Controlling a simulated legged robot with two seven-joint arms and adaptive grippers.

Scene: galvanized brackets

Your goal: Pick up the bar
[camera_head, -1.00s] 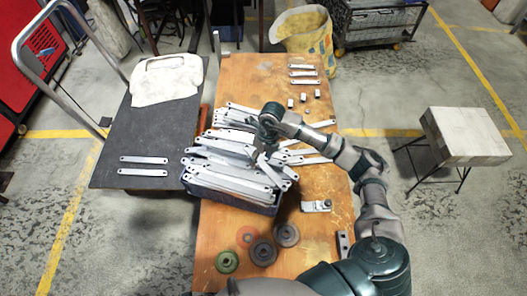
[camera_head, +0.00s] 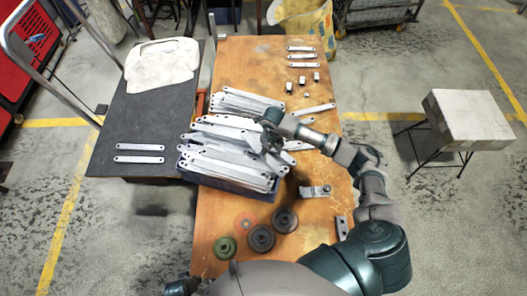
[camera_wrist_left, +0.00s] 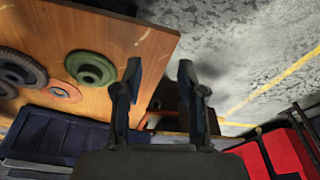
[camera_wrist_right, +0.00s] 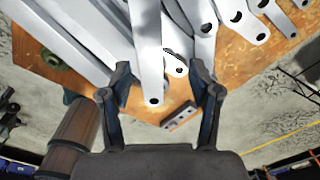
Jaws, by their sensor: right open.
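Several flat, galvanized bars with holed ends lie in a heap (camera_head: 225,150) in and over a dark blue bin (camera_head: 230,183) on the wooden table. My right gripper (camera_head: 271,142) is above the right side of the heap. In the right wrist view its fingers (camera_wrist_right: 162,82) are apart. The end of one bar (camera_wrist_right: 150,62) shows between them, and I cannot tell whether a finger touches it. Other bars fan out beyond. In the left wrist view my left gripper (camera_wrist_left: 160,75) is open and empty, near the table's edge, away from the heap.
Two bars (camera_head: 139,153) lie apart on a dark side table (camera_head: 150,115) with a white cloth (camera_head: 160,65). Round discs (camera_head: 261,238), a small bracket (camera_head: 315,191), small blocks (camera_head: 302,82) and a few bars (camera_head: 303,57) sit on the wooden table (camera_head: 225,222).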

